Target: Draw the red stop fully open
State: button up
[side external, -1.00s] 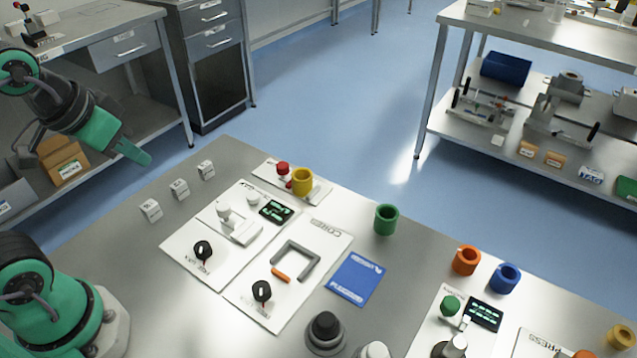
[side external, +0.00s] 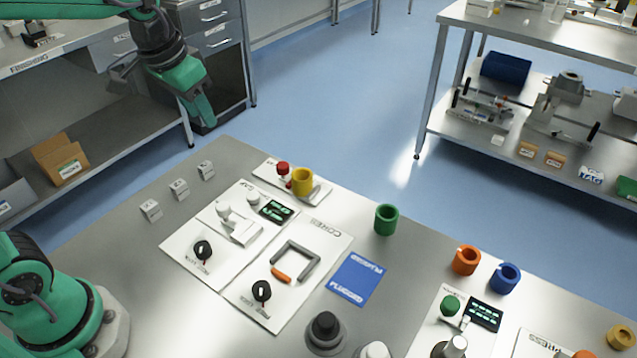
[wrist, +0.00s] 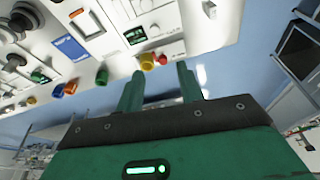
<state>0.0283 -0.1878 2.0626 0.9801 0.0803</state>
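The red stop (side external: 283,168) is a small red knob on a white plate at the far edge of the table, just left of a yellow ring (side external: 302,181). It also shows in the wrist view (wrist: 163,60), right of the yellow ring there. My gripper (side external: 207,118) is in the air beyond the table's far left edge, up and left of the red stop and touching nothing. In the wrist view my gripper's two green fingers (wrist: 160,82) stand apart with nothing between them. How far the stop is drawn is too small to tell.
Green (side external: 386,219), orange (side external: 467,260) and blue (side external: 504,278) rings stand along the far edge. White panels with black knobs (side external: 203,251) and a blue card (side external: 356,279) lie nearer. Several small labelled white blocks (side external: 178,189) sit at left, with bare table around them.

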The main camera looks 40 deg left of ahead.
jog(key=w+d+f+g, duration=0.15)
jog(key=w+f, duration=0.35)
jog(key=w, duration=0.5)
jog(key=m+g, duration=0.2)
send_over(282, 164)
notch_tip(282, 164, down, 9)
jog(key=shift+d+f, duration=0.1)
jog(key=shift+f, duration=3.85)
jog(key=shift+c, duration=0.3)
grip_shut()
